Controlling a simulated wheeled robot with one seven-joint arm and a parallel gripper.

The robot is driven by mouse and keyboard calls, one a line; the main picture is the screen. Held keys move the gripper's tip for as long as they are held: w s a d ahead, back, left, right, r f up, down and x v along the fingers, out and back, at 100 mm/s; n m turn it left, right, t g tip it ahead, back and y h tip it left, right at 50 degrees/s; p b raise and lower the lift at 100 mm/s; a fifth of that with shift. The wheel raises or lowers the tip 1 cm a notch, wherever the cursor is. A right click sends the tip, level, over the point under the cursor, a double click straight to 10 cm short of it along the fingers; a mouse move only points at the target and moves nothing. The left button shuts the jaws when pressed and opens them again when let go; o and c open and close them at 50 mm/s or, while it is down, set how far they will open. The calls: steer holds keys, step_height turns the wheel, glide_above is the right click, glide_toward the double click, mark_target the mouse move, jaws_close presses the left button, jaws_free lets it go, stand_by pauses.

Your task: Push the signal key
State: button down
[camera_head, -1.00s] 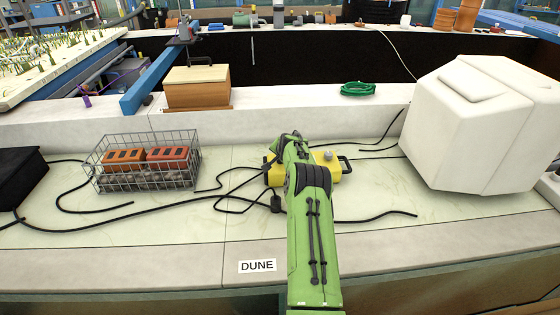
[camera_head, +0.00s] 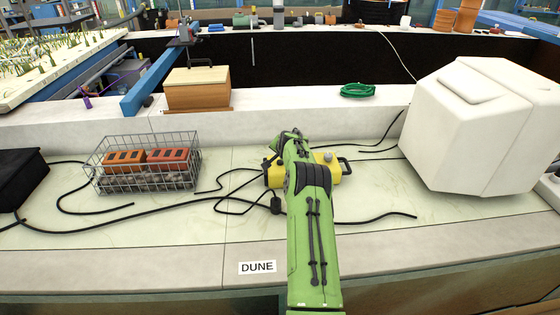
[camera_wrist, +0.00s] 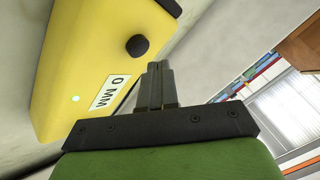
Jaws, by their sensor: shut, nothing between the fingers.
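A yellow box (camera_head: 331,178) sits on the pale bench, partly hidden behind my green arm. It has a grey knob on top and a dark handle at its right end. In the wrist view the yellow box (camera_wrist: 75,55) fills the upper left, with a "0 MM" label, a small lit spot and a black round button (camera_wrist: 137,46). I cannot tell for sure that this button is the signal key. My gripper (camera_wrist: 158,66) is shut and empty, its tips close beside the button; contact cannot be told. In the head view my arm hides the fingers.
A wire basket (camera_head: 145,180) with orange bricks stands left. A large white faceted block (camera_head: 470,125) stands right. Black cables (camera_head: 170,203) cross the bench around the yellow box. A wooden box (camera_head: 197,95) and green coil (camera_head: 357,90) sit on the ledge behind.

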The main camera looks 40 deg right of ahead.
mark_target(281, 163)
step_height(281, 163, up, 6)
steer(key=p, duration=0.3)
stand_by(0.4)
